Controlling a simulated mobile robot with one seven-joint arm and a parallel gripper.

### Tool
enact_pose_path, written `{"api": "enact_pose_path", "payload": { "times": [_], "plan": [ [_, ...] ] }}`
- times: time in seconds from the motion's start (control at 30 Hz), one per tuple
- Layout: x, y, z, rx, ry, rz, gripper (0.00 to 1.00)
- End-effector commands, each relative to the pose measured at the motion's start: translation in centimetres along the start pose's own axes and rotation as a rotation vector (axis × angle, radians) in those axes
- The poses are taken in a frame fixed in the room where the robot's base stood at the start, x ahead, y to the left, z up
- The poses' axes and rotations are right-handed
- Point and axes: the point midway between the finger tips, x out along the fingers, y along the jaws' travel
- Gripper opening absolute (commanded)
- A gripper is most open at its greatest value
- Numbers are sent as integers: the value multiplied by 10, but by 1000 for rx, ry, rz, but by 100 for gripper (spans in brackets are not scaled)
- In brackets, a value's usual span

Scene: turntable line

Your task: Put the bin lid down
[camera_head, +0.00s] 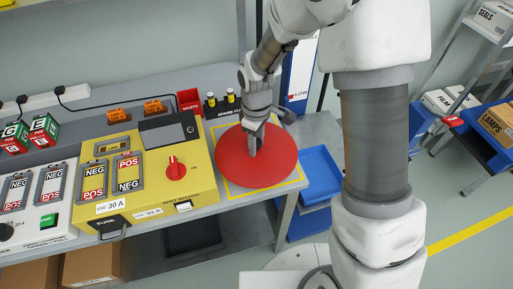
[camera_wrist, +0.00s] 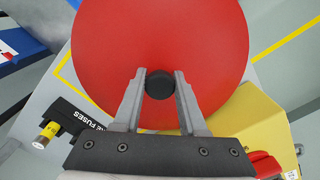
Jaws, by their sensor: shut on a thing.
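The bin lid (camera_head: 278,163) is a round red disc with a black knob (camera_wrist: 159,85) at its centre. My gripper (camera_head: 254,150) is shut on the knob, with one finger on each side of it in the wrist view (camera_wrist: 160,84). The lid lies over a yellow-outlined square (camera_head: 233,191) at the right end of the bench. I cannot tell whether the lid touches the bench top or is held just above it. A blue bin (camera_head: 320,168) stands below, right of the bench, with its top open.
A yellow test box (camera_head: 148,176) stands left of the lid. Behind it are a red waste box (camera_head: 190,101) and a spare fuse holder (camera_head: 222,104). A shelf with cartons (camera_head: 497,122) is at the right. The floor between is clear.

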Motion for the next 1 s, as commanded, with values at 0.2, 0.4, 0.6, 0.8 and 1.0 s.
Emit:
{"api": "enact_pose_path", "payload": {
  "times": [0.2, 0.4, 0.6, 0.8, 1.0],
  "plan": [
    [25, 0, 0, 1, 0, 0, 0],
    [25, 0, 0, 1, 0, 1, 0],
    [28, 0, 0, 1, 0, 0, 52],
    [28, 0, 0, 1, 0, 0, 71],
    [27, 0, 0, 1, 0, 0, 71]
  ]
}}
